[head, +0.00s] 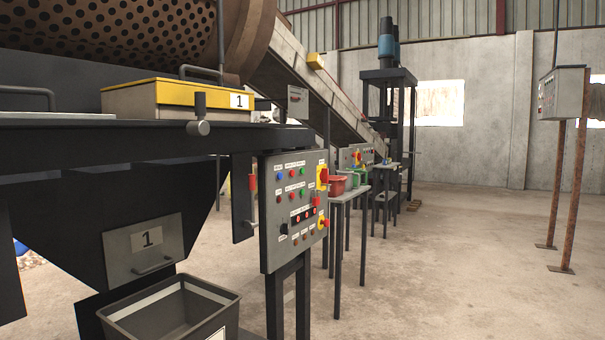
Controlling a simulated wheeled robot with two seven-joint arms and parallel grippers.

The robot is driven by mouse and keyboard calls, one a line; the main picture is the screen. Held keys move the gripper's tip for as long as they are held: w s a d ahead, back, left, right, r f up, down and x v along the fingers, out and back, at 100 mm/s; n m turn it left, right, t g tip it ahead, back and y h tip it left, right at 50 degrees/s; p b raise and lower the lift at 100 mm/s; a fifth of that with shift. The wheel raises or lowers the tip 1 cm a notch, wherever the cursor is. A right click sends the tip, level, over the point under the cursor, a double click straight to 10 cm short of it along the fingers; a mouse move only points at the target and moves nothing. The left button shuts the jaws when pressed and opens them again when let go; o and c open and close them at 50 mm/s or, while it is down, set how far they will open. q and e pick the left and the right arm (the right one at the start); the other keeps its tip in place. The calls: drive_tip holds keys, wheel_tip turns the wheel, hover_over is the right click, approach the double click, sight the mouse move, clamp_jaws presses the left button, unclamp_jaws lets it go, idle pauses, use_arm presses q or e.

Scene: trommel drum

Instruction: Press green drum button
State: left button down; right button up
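A grey control panel (270,240) stands on dark legs near the middle of the head view, seen at an angle. Its upper rows hold small blue, red and green buttons or lamps. One green one (303,170) is at the right end of the top row, and another green one (302,192) is just below it. The labels are too small to read, so I cannot tell which one is the drum's. The rusty perforated drum (130,28) fills the top left. Neither of my grippers is in view.
A dark machine frame with a yellow-rimmed box (170,98) is at left. A grey bin (165,312) stands on the floor left of the panel. A small table with a red container (337,185) is behind the panel. The concrete floor (440,280) at right is clear.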

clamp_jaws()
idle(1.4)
